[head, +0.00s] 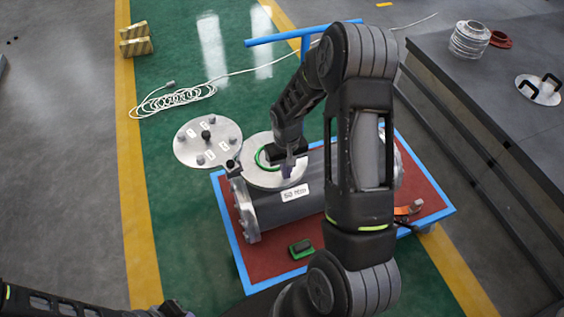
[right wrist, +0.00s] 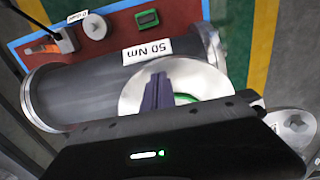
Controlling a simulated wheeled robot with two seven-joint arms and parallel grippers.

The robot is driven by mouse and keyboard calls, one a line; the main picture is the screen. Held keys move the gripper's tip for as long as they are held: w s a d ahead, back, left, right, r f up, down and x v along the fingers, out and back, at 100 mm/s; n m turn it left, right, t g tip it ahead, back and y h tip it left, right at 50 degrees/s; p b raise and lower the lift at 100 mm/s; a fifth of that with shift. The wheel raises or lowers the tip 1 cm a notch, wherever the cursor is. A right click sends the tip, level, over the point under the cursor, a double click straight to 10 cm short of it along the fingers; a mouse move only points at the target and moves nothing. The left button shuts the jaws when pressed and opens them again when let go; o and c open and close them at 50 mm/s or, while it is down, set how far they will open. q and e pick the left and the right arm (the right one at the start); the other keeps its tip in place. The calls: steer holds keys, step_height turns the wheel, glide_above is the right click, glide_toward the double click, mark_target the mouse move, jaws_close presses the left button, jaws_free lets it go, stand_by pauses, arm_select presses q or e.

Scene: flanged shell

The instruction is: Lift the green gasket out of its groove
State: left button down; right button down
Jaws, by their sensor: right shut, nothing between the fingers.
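The green gasket (head: 260,160) lies as a ring on the pale round flange (head: 254,182) on top of the grey shell (head: 272,209). Part of it is hidden behind my right gripper; in the right wrist view only an arc of the gasket (right wrist: 187,99) shows. My right gripper (head: 287,172) points down over the flange, its purple fingers (right wrist: 157,92) shut with nothing between them. They are close beside the gasket; I cannot tell whether they touch it. My left arm enters at the bottom left, and its gripper's fingers are not visible.
The shell rests on a red-topped cart with a blue rim (head: 229,240). A green-black block (head: 301,249) and an orange-handled tool (head: 408,210) lie on it. A round cover with bolts (head: 208,142) lies left on the green floor. A dark bench (head: 480,70) stands right.

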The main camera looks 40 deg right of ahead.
steer(key=shift+r, duration=0.55)
steer(key=shift+r, duration=0.25)
steer(key=shift+s+r+p, duration=0.1)
steer(key=shift+r+p, duration=0.05)
steer(key=shift+p, duration=0.15)
steer(key=s+a+b, duration=0.1)
steer(key=s+a, duration=0.2)
steer(key=s, duration=0.8)
steer(key=shift+s+a, duration=0.15)
steer(key=shift+a, duration=0.15)
steer(key=s+a+f+y, duration=0.1)
steer(key=a+f, duration=0.2)
steer(key=a, duration=0.6)
steer(key=s+a+f+n+y, duration=0.1)
steer(key=a+f, duration=0.3)
steer(key=a, duration=0.5)
steer(key=s+a+f+y, duration=0.2)
steer(key=a+f, duration=0.2)
steer(key=a, duration=0.5)
steer(key=shift+s+n+t, duration=0.2)
steer(key=shift+n+t, duration=0.2)
